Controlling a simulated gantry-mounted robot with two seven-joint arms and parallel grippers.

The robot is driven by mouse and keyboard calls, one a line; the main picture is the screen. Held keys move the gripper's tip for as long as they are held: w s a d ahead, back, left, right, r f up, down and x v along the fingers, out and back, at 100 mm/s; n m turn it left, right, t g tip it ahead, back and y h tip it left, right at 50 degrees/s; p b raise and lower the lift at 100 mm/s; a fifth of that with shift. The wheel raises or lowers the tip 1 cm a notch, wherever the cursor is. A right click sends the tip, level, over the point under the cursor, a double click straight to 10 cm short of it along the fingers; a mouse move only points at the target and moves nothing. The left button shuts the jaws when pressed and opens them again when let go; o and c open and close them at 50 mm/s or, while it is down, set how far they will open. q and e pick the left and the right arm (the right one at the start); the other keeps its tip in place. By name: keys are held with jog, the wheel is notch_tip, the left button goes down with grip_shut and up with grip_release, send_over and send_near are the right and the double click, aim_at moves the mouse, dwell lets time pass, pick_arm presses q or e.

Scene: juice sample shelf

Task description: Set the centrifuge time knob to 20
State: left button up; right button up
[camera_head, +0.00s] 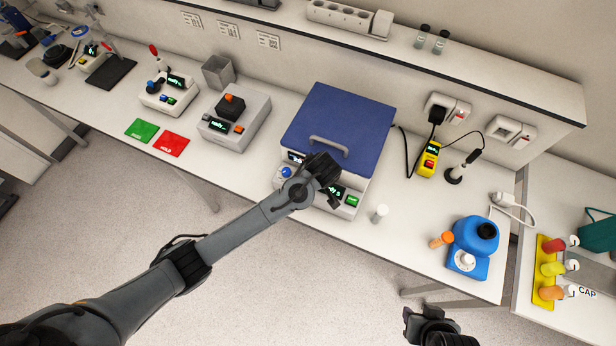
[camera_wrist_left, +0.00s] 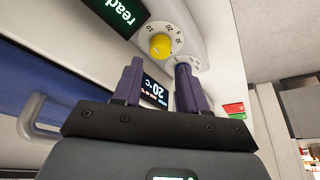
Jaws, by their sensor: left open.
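The centrifuge (camera_head: 340,116) with a blue lid and silver handle stands mid-table in the head view, lid closed. My left gripper (camera_head: 325,180) is over its front panel and hides part of it. In the left wrist view, a yellow knob (camera_wrist_left: 160,46) sits on a white dial with printed numbers including 10, 20 and 30. I cannot tell which number it points to. My left gripper (camera_wrist_left: 158,68) is open and empty, its two fingers apart below the knob in the picture. My right gripper (camera_head: 432,325) is at the bottom right, away from the centrifuge; its jaws are unclear.
The panel has a blue knob (camera_head: 286,172), a green button (camera_head: 352,201) and a "20°C" display (camera_wrist_left: 154,91). A white-capped vial (camera_head: 379,213) stands to the right, then a blue device (camera_head: 470,247). A grey device (camera_head: 233,122) stands to the left. The table front is mostly clear.

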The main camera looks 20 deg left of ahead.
pick_arm(q)
jog(key=shift+x, duration=2.95)
jog(key=c, duration=0.7)
